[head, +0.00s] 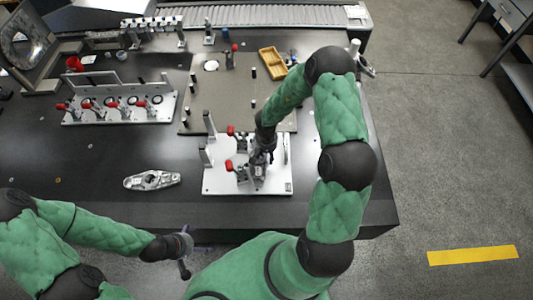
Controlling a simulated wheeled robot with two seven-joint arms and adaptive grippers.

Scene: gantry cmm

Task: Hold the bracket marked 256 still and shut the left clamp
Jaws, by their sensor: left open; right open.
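A white fixture plate (218,184) lies near the table's front edge, with upright posts on its left side. Two red clamp handles show on it, a rear one (237,131) and a front one (229,165). My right gripper (259,172) is open, low over the plate beside these clamps, and hides much of what sits there. A silver bracket (152,180) lies flat on the dark table left of the plate. No number can be read on it, and I cannot tell whether another bracket is in the fixture. My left gripper (186,256) is open and empty, in front of the table's edge.
A second fixture (120,110) with several red-handled clamps stands at the left rear. A grey-brown board (220,90) with black pegs and a yellow tray (272,63) lie behind the plate. A conveyor (270,16) runs along the back. The table's front left is mostly clear.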

